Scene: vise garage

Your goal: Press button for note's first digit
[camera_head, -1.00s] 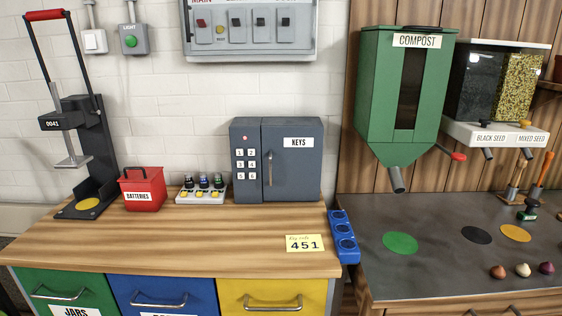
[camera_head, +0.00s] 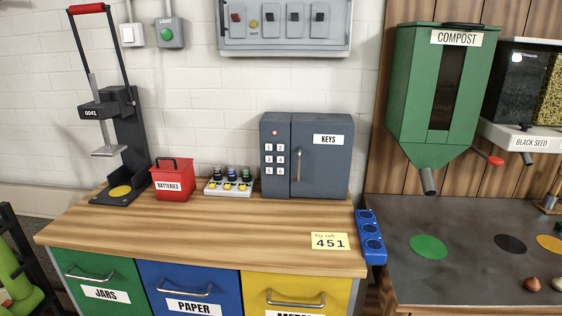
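A yellow note (camera_head: 330,241) reading 451 lies near the front right of the wooden counter (camera_head: 200,228); its small top line is hard to read. A grey key safe (camera_head: 320,160) labelled KEYS stands at the back of the counter with its door shut. Its keypad (camera_head: 274,158) is on the left part of the front, with several white buttons in two columns. The digits are small and blurred here. A red light (camera_head: 275,133) sits above the buttons. Neither of my grippers is in view.
A red batteries box (camera_head: 173,180), a small tray with several bottles (camera_head: 229,187) and a black press (camera_head: 124,150) stand left of the safe. A blue holder (camera_head: 371,238) sits at the counter's right edge.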

